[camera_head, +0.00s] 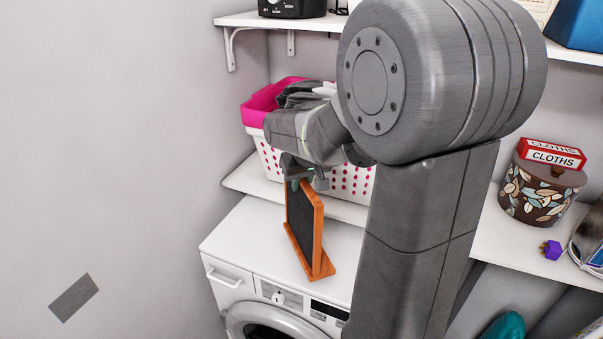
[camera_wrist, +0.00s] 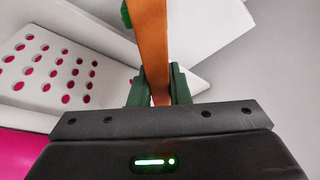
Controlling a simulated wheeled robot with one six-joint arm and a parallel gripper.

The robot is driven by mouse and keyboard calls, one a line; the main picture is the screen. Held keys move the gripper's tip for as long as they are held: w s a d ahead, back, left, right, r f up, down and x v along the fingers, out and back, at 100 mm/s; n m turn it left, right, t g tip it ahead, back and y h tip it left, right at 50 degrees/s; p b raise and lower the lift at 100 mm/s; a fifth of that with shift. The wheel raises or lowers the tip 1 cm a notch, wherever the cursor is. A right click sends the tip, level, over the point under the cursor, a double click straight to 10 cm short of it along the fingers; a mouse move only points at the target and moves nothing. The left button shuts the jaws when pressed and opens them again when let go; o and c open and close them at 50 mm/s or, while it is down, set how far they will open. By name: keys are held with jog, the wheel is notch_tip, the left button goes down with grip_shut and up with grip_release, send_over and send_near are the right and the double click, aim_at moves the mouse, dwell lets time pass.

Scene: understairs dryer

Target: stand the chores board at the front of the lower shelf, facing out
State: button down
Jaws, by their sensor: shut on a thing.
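The chores board (camera_head: 305,232) is a dark panel in an orange wooden frame with a foot at its base. It is upright above the white dryer's top in the head view; I cannot tell whether its foot touches. My gripper (camera_head: 303,182) is shut on its top edge. In the wrist view the orange frame (camera_wrist: 151,45) runs between the green fingers of my gripper (camera_wrist: 159,88). The dark face points to the left in the head view. The lower shelf (camera_head: 243,182) is white and runs behind the board, partly hidden by my arm.
A white basket with pink holes and a pink liner (camera_head: 262,103) stands on the lower shelf behind my gripper. A leaf-patterned pot (camera_head: 538,192) with a red cloths box (camera_head: 552,154) and a purple object (camera_head: 551,249) are at right. The dryer (camera_head: 250,235) is below.

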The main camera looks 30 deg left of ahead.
jog(key=shift+f, duration=1.45)
jog(key=shift+f, duration=0.15)
jog(key=c, duration=1.4)
grip_release()
jog(key=shift+o, duration=0.2)
